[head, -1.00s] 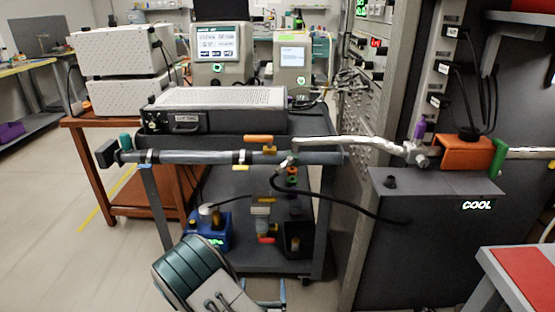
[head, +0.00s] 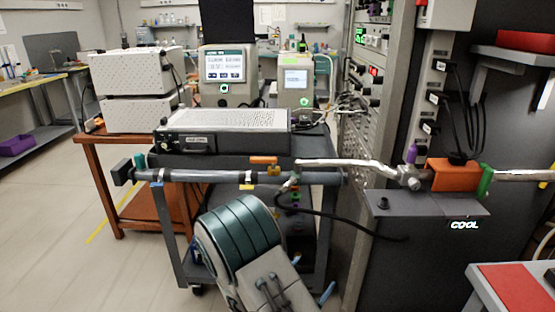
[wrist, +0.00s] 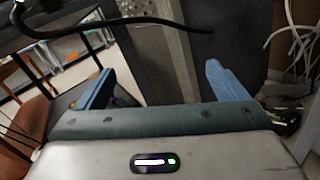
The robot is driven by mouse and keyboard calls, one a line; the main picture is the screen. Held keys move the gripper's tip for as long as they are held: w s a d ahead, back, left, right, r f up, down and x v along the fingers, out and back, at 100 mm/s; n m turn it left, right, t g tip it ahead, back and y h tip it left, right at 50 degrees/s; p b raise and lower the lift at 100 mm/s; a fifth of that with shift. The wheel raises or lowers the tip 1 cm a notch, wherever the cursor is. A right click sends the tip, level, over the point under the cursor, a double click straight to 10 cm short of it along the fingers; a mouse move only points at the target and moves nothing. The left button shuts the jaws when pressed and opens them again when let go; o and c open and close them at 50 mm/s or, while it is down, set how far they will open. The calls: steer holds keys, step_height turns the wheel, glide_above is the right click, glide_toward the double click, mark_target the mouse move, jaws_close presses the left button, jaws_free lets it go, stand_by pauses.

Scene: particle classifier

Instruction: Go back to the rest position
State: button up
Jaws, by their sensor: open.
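My gripper shows in the wrist view (wrist: 160,85) with its two blue fingers wide apart and nothing between them. In the head view my teal-banded arm end rises from the bottom middle, in front of the cart (head: 180,235). Blue finger parts show at its sides, one low on the right. The hand covers the cart's lower shelf and most of what stands there. The grey horizontal pipe (head: 215,177) runs just behind and above it.
An orange valve handle (head: 264,160) sits on the pipe. A dark hose (head: 345,222) curves to the right towards the dark COOL cabinet (head: 420,260). A red-topped table (head: 515,290) is at lower right. Floor at left is open. In the wrist view a black cable (wrist: 120,22) crosses above the fingers.

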steer(key=s+d+r+m+g+p, duration=0.5)
steer(key=s+d+r+m+g, duration=0.2)
steer(key=r+m, duration=0.15)
steer(key=s+d+r+m+g+p, duration=0.4)
steer(key=s+d+r+m+g, duration=0.3)
steer(key=r, duration=0.3)
steer(key=s+a+r+m+t+y+p, duration=0.1)
steer(key=s+a+r+m+y+p, duration=0.2)
steer(key=r, duration=0.5)
steer(key=s+a+r+m+t+y+p, duration=0.1)
steer(key=s+a+r+m+y+p, duration=0.2)
steer(key=r+m+y+p, duration=0.3)
step_height(320, 180, up, 2)
steer(key=shift+s+a+r+m+y, duration=0.1)
steer(key=shift+s+a+m+y, duration=0.1)
steer(key=shift+a+m+y, duration=0.75)
